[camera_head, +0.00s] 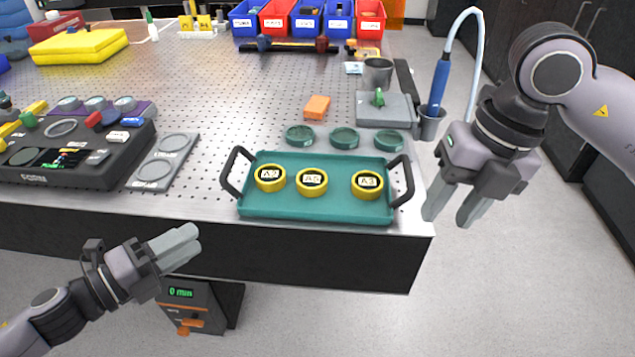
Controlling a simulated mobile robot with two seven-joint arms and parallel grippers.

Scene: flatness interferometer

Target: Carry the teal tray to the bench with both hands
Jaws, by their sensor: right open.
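The teal tray (320,207) rests flat on the front right corner of the perforated bench top (240,95). It has a black handle at each end, and three yellow rings with labels stand in it. My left gripper (198,243) is in front of the bench edge, below and left of the tray's left handle (233,170). Its fingers overlap in the picture, so its opening is unclear. My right gripper (448,215) is open and empty, just right of the tray's right handle (405,180) and off the bench's edge. Neither gripper touches the tray.
Behind the tray are several round teal pieces (344,138), an orange block (317,107) and a grey plate (380,110). A blue-handled tool (438,85) stands in a holder at the right edge. A dark console (70,150) and grey plate (163,162) lie left.

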